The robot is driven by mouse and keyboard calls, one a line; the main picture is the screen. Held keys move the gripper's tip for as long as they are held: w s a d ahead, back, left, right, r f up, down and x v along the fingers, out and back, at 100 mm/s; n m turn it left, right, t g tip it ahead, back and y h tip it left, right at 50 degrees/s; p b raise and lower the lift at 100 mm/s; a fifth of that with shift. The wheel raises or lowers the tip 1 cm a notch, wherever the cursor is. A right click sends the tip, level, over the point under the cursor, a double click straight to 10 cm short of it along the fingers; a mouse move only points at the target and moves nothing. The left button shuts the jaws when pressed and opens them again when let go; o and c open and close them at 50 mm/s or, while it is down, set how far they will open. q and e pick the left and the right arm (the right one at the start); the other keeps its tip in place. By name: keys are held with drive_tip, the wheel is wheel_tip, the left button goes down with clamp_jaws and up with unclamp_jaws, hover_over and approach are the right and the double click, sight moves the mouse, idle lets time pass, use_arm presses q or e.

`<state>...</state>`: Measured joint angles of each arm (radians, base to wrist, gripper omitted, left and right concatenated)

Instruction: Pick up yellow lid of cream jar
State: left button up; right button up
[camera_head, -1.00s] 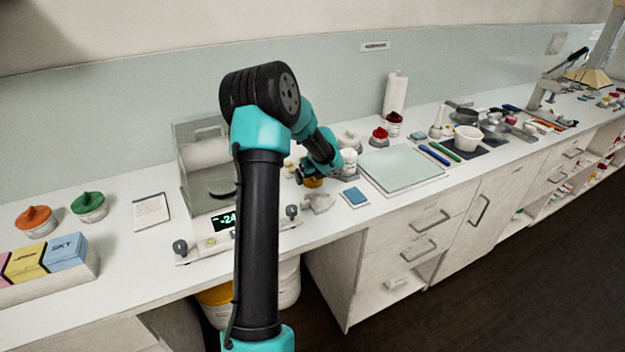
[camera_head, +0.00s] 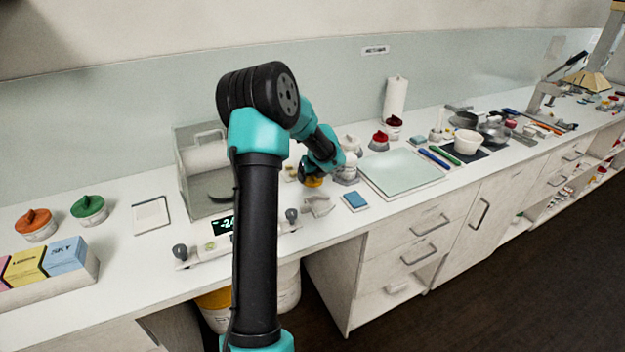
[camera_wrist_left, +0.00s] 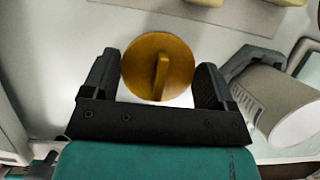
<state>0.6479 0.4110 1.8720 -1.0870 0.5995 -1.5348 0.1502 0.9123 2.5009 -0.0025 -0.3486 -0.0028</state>
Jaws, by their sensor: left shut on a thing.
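The yellow lid (camera_head: 313,183) shows in the head view as a small patch at the tip of my left arm, partly hidden by the gripper. In the left wrist view the round lid (camera_wrist_left: 140,75), with a raised ridge across its top, sits between the two fingers. My left gripper (camera_head: 307,173) is shut on it; its fingers also show in the left wrist view (camera_wrist_left: 158,78). A small white patch shows below the lid there; I cannot tell whether the lid is on its jar. My right gripper is not in view.
A white jar (camera_head: 348,172) stands close right of the gripper. A blue pad (camera_head: 355,200) and a pale crumpled-looking object (camera_head: 319,206) lie in front. A scale with a clear box (camera_head: 205,170) is to the left. A pale green mat (camera_head: 402,171) lies to the right.

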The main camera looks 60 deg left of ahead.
use_arm(q)
wheel_tip(320, 180, up, 8)
idle(0.7)
drive_tip(key=w+d+r, duration=0.1)
drive_tip(key=w+r, duration=0.1)
drive_tip(key=w, duration=0.4)
drive_tip(key=w+d+r, duration=0.1)
drive_tip(key=w+d, duration=0.1)
drive_tip(key=w, duration=0.5)
drive_tip(key=shift+r, duration=0.4)
drive_tip(key=shift+w+d+f, duration=0.1)
drive_tip(key=shift+f, duration=0.1)
drive_tip(key=shift+f, duration=2.1)
drive_tip(key=shift+f, duration=0.6)
idle(0.6)
drive_tip(key=o, duration=0.8)
